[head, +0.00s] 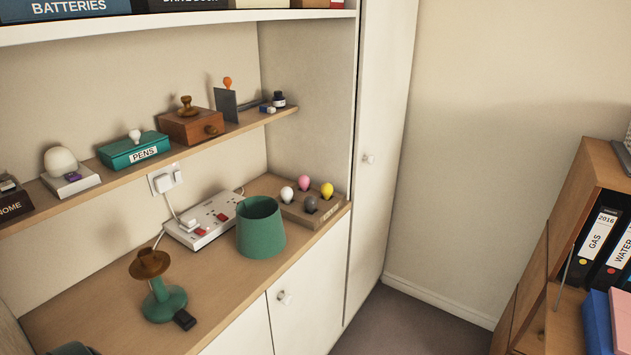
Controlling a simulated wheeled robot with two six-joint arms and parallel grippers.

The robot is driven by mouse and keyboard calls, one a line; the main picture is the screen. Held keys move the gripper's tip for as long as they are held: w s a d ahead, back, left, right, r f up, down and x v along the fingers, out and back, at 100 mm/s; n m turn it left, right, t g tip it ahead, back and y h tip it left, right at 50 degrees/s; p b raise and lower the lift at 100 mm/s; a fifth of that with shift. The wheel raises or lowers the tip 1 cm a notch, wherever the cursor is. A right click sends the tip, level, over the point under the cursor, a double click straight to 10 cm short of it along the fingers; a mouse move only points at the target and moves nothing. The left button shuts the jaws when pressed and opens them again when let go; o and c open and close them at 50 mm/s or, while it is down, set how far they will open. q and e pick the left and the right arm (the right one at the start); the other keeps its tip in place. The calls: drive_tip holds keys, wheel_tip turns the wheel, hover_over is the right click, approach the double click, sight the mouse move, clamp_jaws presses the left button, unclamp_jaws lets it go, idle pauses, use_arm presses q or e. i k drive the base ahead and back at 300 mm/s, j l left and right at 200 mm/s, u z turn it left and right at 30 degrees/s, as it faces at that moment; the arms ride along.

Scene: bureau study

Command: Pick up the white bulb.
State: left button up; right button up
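A white bulb (287,194) stands upright in a wooden bulb holder (318,219) at the right end of the bureau's worktop. A pink bulb (304,183), a yellow bulb (327,190) and a dark grey bulb (310,204) stand in the same holder. The white bulb is at the left, and nothing covers its top. Neither of my grippers is in the head view.
A green lampshade (260,228) stands close in front of the holder. A white power strip (207,219) lies left of it. A green lamp base (164,300) stands at the front left. The narrow shelf (100,178) overhangs the worktop's back.

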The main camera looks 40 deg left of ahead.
sight(287, 193)
drive_tip(key=u, duration=1.3)
